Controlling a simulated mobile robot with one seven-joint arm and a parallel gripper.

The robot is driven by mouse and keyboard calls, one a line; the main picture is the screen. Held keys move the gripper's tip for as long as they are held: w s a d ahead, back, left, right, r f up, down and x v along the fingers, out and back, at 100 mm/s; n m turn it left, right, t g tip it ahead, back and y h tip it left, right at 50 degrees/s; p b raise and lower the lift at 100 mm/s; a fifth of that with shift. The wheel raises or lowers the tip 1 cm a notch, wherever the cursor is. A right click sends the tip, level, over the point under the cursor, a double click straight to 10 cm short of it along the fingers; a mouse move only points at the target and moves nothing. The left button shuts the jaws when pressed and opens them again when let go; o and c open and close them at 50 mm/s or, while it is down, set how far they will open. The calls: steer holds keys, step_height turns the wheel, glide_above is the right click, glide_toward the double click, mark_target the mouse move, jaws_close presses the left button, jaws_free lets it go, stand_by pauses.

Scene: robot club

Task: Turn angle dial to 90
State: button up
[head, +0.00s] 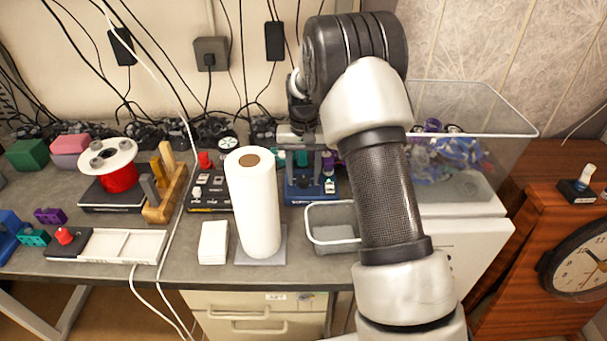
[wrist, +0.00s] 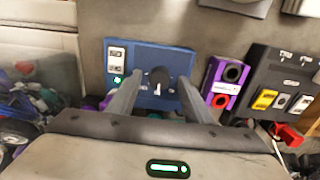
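The blue box (head: 300,190) stands on the bench beneath my gripper (head: 304,158). In the wrist view the blue box (wrist: 184,60) carries a round dark dial (wrist: 159,74) with a small white mark below it. Light switches and a lit green lamp are at its left. My gripper (wrist: 160,80) is open, with one finger on each side of the dial. The dial sits between the fingertips; I cannot tell whether they touch it. No angle numbers are readable. In the head view my arm and gripper hide much of the box.
A clear bin (head: 480,120) is at right. A purple block (wrist: 220,88) and a black switch panel (wrist: 262,72) are right of the box in the wrist view.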

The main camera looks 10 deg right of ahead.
mark_target(304, 179)
step_height(304, 179, up, 17)
steer(key=shift+r+p, duration=0.2)
steer(key=shift+p, duration=0.2)
steer(key=shift+r, duration=0.1)
stand_by(0.4)
steer(key=s+r+n+t+p, duration=0.1)
steer(key=s+r+t+p, duration=0.15)
steer(key=s+r, duration=1.2)
steer(key=s+f+n+t+p, duration=0.1)
steer(key=s+f+t, duration=0.2)
steer(key=s, duration=1.5)
steer(key=shift+s+f+p, duration=0.25)
steer(key=shift+f+p, duration=0.1)
steer(key=shift+f, duration=0.3)
